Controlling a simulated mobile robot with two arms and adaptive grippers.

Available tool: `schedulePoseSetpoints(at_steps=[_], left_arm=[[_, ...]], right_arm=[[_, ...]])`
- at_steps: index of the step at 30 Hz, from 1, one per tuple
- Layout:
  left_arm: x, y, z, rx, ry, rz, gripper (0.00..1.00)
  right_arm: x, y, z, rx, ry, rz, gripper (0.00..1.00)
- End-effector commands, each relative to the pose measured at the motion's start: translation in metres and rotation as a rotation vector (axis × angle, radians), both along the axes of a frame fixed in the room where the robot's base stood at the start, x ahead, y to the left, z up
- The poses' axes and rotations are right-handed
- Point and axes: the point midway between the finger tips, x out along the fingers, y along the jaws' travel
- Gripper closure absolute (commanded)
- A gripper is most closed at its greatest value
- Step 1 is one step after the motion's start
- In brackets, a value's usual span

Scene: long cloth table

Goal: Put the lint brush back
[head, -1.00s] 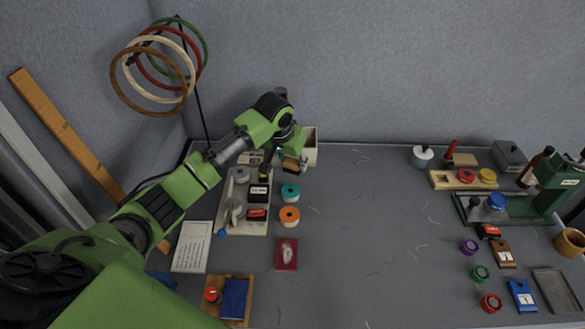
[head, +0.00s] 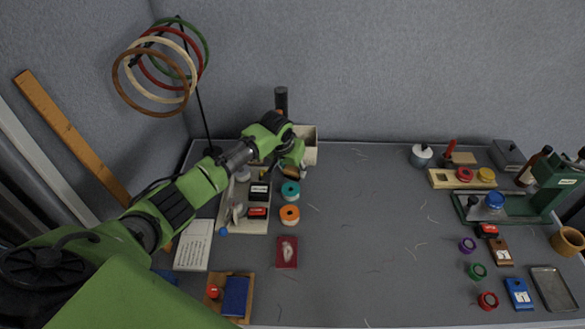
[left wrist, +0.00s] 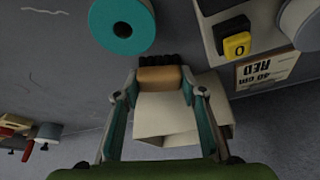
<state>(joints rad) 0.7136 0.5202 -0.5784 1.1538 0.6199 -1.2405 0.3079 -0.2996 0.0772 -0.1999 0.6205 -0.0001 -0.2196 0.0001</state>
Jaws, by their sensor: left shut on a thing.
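The lint brush (left wrist: 160,76), a tan wooden block with dark bristles, shows in the left wrist view between my left gripper's fingertips. My left gripper (left wrist: 160,88) is shut on it. In the head view my left gripper (head: 297,168) is at the back left of the table, in front of the cream bin (head: 310,153), and my arm hides most of the brush. In the left wrist view the cream bin (left wrist: 170,127) appears behind the fingers; whether the brush touches it I cannot tell. My right gripper is out of view.
A teal spool (head: 290,190) and an orange spool (head: 289,215) stand close to the gripper. A pale tray (head: 256,228) with small boxes lies to the left. Hoops (head: 150,85) hang at the back left. The table's middle is mostly clear.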

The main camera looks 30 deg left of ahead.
Motion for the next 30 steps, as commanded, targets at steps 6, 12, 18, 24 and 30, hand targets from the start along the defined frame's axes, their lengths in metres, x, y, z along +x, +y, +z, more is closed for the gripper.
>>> schedulePoseSetpoints(at_steps=[6,12,18,24,30], left_arm=[[0.0,0.0,-0.001,0.0,0.001,0.0,0.46],[0.0,0.0,0.0,0.0,0.001,0.0,0.46],[-0.004,0.0,0.013,0.0,-0.001,0.001,0.46],[-0.017,0.0,0.045,0.0,-0.004,0.0,0.46],[-0.032,-0.002,0.082,0.0,-0.003,0.0,0.46]], right_arm=[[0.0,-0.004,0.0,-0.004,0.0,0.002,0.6],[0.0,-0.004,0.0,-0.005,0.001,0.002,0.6],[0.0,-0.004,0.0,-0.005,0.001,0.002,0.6],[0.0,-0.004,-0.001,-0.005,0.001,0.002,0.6],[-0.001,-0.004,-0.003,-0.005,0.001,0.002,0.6]])
